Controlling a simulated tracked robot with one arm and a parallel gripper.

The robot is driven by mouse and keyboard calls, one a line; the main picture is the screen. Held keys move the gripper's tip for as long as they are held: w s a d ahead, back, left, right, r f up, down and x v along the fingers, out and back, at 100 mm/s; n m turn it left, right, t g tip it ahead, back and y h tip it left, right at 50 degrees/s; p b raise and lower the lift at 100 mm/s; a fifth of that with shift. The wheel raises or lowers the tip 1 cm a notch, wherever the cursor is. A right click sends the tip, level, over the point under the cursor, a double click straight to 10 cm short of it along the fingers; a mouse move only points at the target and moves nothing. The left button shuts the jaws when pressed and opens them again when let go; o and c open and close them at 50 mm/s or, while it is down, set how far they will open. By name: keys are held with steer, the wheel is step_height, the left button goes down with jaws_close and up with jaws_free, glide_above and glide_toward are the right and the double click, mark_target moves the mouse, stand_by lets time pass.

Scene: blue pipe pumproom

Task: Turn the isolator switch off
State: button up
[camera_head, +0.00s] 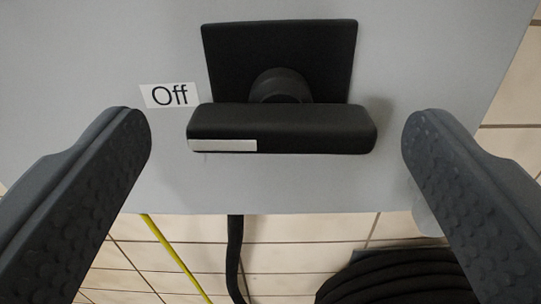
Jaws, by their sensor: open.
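The isolator switch has a black handle (285,128) lying horizontally in the picture, with a pale stripe on its left end. It sits on a short round shaft in front of a black square plate (230,55). A white label reading "Off" (170,95) is on the panel, just up and left of the handle's left end. My gripper (275,135) is open, with one dark textured finger on each side of the handle. A gap shows between each fingertip and the handle's ends, and nothing is held.
The switch is mounted on a light grey panel (100,50). Below its lower edge hang a yellow cable (175,258) and a black cable (235,255). A black ribbed object (400,278) is at lower right. Beige tiles (300,260) lie behind.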

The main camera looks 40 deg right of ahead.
steer(key=b+v, duration=0.1)
steer(key=v, duration=1.1)
steer(key=shift+a+f, duration=0.1)
